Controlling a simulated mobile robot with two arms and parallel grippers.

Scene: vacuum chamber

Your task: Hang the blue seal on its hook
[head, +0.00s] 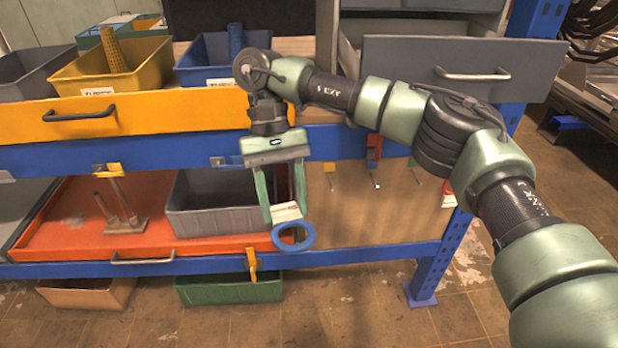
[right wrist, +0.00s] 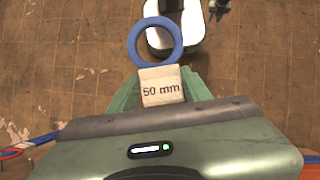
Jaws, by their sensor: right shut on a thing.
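The blue seal (head: 277,238) is a ring with a pale tag attached. My right gripper (head: 285,212) points down and is shut on the tag, with the ring hanging below the fingertips, in front of the lower shelf. In the right wrist view the gripper (right wrist: 161,88) holds the tag, which reads "50 mm", and the blue seal (right wrist: 133,44) sticks out beyond it. I cannot tell which hook belongs to the seal.
A yellow drawer (head: 180,117) and a grey drawer (head: 510,85) jut out above. A blue post (head: 440,257) bounds the panel (head: 345,225). The space before the panel looks clear.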

